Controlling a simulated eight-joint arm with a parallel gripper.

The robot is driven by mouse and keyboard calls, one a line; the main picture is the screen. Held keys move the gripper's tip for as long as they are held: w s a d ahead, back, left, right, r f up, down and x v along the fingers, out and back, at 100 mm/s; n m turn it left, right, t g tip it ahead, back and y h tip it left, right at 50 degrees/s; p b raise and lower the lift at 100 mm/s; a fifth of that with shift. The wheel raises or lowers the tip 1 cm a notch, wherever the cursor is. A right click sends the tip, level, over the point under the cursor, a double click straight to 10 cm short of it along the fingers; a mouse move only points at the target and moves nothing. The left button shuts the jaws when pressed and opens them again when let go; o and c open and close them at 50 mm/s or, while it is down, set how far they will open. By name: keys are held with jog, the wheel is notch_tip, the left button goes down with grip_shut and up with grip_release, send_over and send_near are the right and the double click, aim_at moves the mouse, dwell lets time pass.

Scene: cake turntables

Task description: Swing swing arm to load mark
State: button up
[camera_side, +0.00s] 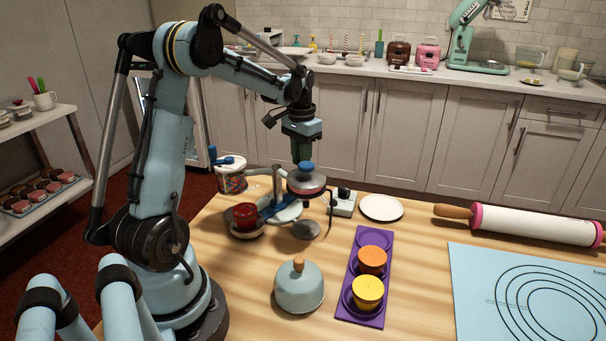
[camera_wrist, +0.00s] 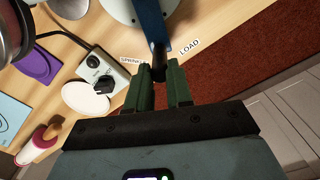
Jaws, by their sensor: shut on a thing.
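In the wrist view, the swing arm is a blue bar (camera_wrist: 152,22) with a dark post at its end. My gripper (camera_wrist: 163,78) has its green fingers shut around this post. The post stands between the SPRINKLE label, just to its left, and the LOAD mark (camera_wrist: 189,46), to its right and a little apart from the bar. In the side view, my gripper (camera_side: 303,160) points down behind a raised round grey and red disc with a blue knob. The blue bar (camera_side: 277,209) shows partly at the stand's base; its held end is hidden there.
A control box (camera_side: 344,203) and a white plate (camera_side: 382,207) stand to the right. A purple tray (camera_side: 348,306) with coloured cups, a light-blue dome (camera_side: 299,288), a red jar (camera_side: 245,214) and a sprinkle tub (camera_side: 231,181) surround the stand. The rolling pin (camera_side: 520,224) lies far right.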

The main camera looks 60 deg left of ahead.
jog(key=shift+s+a, duration=0.1)
jog(key=shift+a, duration=0.05)
jog(key=shift+s+a, duration=0.7)
jog(key=shift+a, duration=0.35)
jog(key=shift+s+a, duration=0.2)
jog(key=shift+a, duration=0.05)
jog(key=o, duration=0.8)
jog(key=shift+r, duration=3.5)
